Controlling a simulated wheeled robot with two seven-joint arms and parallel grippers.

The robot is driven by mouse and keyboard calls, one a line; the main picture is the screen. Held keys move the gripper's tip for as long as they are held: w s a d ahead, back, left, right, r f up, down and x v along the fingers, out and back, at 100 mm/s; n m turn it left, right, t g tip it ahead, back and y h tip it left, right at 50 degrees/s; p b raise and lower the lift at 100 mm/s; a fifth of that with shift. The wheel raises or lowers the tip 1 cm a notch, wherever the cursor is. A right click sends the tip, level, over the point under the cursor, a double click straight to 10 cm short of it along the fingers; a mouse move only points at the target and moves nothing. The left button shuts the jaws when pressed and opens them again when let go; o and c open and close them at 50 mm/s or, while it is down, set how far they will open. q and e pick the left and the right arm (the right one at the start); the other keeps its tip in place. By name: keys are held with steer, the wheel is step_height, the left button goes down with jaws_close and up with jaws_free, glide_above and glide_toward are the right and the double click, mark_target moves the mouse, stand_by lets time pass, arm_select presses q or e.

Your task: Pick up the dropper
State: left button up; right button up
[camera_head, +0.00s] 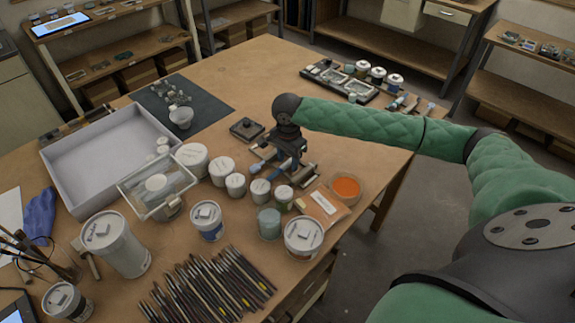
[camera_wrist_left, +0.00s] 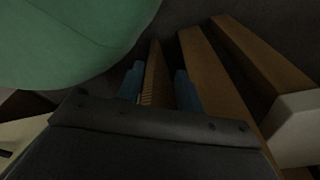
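My right gripper (camera_head: 267,170) reaches down over the middle of the table, among small jars. Its two blue fingertips look apart, with a gap between them. I cannot pick out the dropper for sure: small thin items lie under and beside this gripper, partly hidden by it. My left gripper is not in the head view. In the left wrist view, my left gripper (camera_wrist_left: 160,88) has its blue fingers apart with nothing seen between them, in front of wooden boards.
White jars (camera_head: 192,158) crowd around the right gripper. An orange dish (camera_head: 346,187) stands to its right. Many brushes (camera_head: 215,285) lie at the front. A white tray (camera_head: 70,165) is at left.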

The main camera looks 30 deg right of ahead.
mark_target(288, 162)
jaws_close()
arm_select(q)
steer(key=shift+s+d, duration=0.1)
steer(key=shift+r, duration=0.15)
arm_select(e)
steer(key=shift+r, duration=0.1)
